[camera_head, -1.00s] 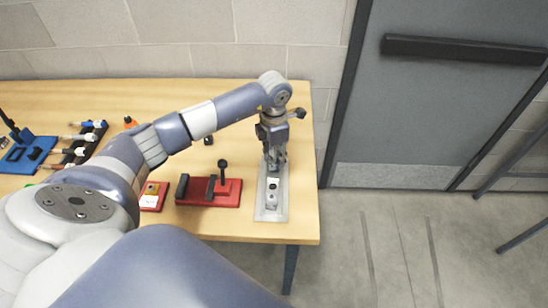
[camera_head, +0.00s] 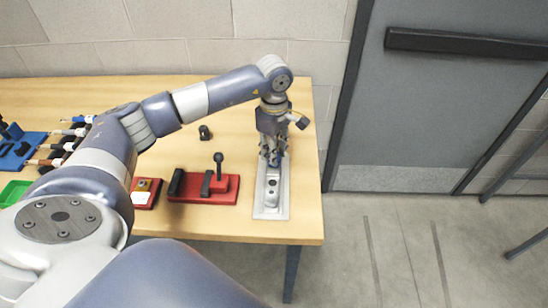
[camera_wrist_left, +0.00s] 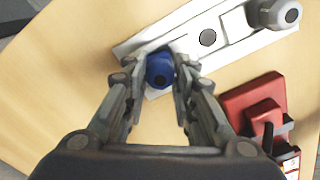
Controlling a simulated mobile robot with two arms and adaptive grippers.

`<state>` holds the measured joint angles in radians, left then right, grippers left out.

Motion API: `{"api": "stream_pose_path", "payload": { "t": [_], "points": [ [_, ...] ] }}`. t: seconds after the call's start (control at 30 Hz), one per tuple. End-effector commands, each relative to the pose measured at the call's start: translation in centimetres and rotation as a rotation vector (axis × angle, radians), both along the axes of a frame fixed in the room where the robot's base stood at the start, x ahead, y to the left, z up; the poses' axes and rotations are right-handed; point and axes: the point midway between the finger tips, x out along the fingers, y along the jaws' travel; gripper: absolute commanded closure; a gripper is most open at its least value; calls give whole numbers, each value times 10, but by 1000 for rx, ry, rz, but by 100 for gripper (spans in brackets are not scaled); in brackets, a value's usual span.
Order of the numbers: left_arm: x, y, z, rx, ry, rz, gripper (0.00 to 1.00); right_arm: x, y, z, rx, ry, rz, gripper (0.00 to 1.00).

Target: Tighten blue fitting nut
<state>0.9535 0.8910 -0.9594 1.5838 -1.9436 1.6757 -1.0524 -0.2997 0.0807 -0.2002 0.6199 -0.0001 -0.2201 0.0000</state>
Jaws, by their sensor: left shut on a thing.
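The blue fitting nut (camera_wrist_left: 159,70) shows in the left wrist view, sitting between the fingertips of my left gripper (camera_wrist_left: 157,90). The gripper is shut on it. The nut is on a pale metal plate (camera_head: 271,208) near the table's right end. In the head view the left gripper (camera_head: 272,158) points down over the far part of this plate and hides the nut. A grey fitting (camera_wrist_left: 279,13) stands at the other end of the plate, beyond a dark round hole. My right gripper is not in view.
A red clamp fixture (camera_head: 205,187) with a black upright handle stands left of the plate. A small black object (camera_head: 205,132) lies behind it. A blue fixture (camera_head: 20,150) and several handled tools are at the far left. The table's right edge is close to the plate.

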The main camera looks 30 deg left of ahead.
Motion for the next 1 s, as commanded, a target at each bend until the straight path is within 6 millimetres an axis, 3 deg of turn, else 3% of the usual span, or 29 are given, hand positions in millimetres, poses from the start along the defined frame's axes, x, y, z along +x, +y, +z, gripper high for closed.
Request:
{"api": "stream_pose_path", "payload": {
  "t": [0.1, 0.63, 0.67, 0.7, 0.9, 1.0],
  "points": [
    [1, 0, -3, 1, -3, -158, 88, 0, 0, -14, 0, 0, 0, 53],
    [1, 1, -3, 3, -2, -866, 88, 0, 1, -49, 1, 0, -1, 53],
    [1, 0, 0, 2, -2, -872, 70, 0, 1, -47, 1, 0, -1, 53],
    [0, 0, 0, 1, -1, -867, 61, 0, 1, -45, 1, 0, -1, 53],
    [0, 0, 0, 1, -1, -864, 18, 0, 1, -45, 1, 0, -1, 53],
    [0, 0, 0, 1, -1, -863, 18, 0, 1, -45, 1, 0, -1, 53]
  ]
}}
